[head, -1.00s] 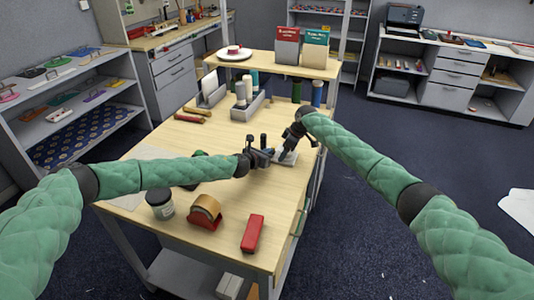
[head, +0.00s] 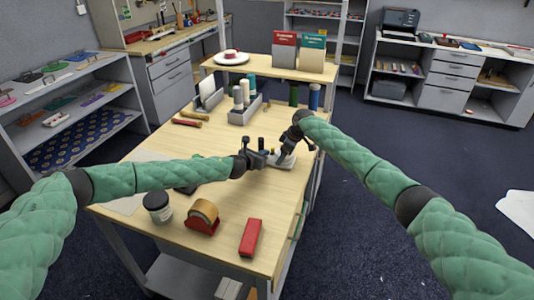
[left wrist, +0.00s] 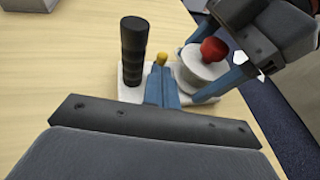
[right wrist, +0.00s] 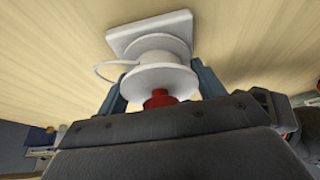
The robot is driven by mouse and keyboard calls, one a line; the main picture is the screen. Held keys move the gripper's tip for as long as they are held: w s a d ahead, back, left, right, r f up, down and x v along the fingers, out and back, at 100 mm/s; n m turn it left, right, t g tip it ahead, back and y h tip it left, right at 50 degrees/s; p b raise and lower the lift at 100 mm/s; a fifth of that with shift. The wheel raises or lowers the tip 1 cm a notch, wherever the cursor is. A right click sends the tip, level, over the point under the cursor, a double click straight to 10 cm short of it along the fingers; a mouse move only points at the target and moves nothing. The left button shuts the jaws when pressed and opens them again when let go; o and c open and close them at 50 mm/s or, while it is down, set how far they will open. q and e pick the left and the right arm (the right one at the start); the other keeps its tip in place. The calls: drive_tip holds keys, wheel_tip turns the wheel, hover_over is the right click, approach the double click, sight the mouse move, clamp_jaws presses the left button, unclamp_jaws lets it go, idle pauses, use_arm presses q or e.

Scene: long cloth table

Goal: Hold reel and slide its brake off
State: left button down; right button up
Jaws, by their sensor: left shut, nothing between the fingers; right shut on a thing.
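The white reel (right wrist: 160,80) with a red knob (right wrist: 158,99) sits on a white base plate (right wrist: 125,38). It also shows in the left wrist view (left wrist: 200,70). My right gripper (right wrist: 161,88) is shut on the reel, one finger on each side. A black upright handle (left wrist: 132,50) and a small yellow-tipped piece (left wrist: 161,58), probably the brake, stand on the same base. My left gripper (left wrist: 161,76) is shut and empty, its blue fingertips close to the yellow tip; I cannot tell whether they touch. In the head view the grippers hide most of the reel.
A tape dispenser (head: 203,216), a dark-lidded jar (head: 158,208) and a red stapler (head: 251,237) stand at the table's near end. A grey bin with bottles (head: 244,110) and red-brown tools (head: 187,123) lie farther back. The table's right edge is close to the reel.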

use_arm(q)
drive_tip(key=v, duration=0.7)
drive_tip(key=shift+s, duration=0.1)
use_arm(e)
drive_tip(key=o, duration=1.2)
